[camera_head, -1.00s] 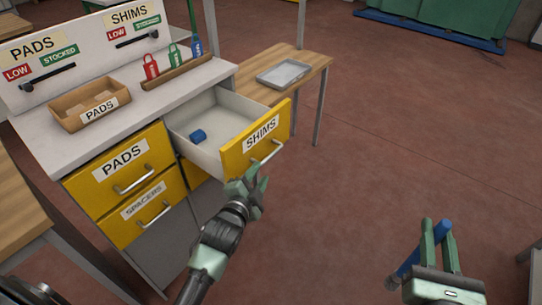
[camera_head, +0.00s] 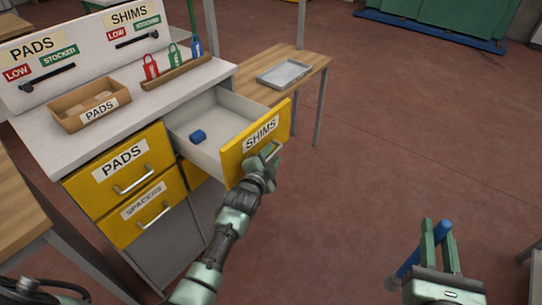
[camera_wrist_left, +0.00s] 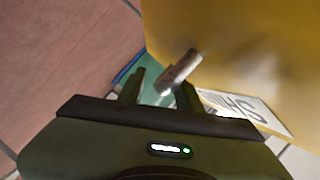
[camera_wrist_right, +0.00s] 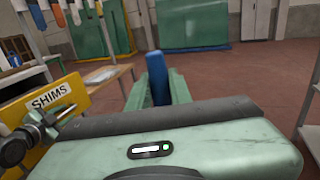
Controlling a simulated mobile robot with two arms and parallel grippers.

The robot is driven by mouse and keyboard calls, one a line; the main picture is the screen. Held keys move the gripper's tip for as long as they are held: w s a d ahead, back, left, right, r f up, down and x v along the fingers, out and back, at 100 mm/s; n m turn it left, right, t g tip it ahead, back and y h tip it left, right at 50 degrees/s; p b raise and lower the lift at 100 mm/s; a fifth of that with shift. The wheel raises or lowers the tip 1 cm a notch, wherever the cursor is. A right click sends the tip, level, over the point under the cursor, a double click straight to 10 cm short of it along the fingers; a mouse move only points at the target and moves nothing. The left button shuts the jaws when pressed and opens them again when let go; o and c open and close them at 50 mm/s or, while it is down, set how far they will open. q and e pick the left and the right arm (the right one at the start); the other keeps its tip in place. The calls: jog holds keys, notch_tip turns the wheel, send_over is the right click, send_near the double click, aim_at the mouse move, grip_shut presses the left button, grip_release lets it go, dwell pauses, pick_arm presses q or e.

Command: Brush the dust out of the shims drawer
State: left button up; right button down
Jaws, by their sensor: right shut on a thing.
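The yellow-fronted SHIMS drawer (camera_head: 237,158) stands pulled open, with a pale inside. A small blue object (camera_head: 197,136) lies in it; I cannot make out dust. My left gripper (camera_head: 268,155) is at the drawer's front handle. In the left wrist view its fingers (camera_wrist_left: 163,92) are apart, with the metal handle (camera_wrist_left: 180,72) between or just beyond their tips. My right gripper (camera_head: 438,235) is shut on a blue rod-like tool (camera_head: 407,268), away from the cabinet at lower right. The tool shows upright in the right wrist view (camera_wrist_right: 157,78); its bristles, if any, are hidden.
The PADS drawer (camera_head: 122,168) and SPACERS drawer (camera_head: 144,207) are closed. On the cabinet top stand a PADS bin (camera_head: 90,104) and a wooden rack (camera_head: 178,73) with coloured tags. A grey tray (camera_head: 284,74) lies on a wooden table behind.

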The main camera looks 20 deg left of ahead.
pick_arm(q)
grip_shut()
dwell(1.3)
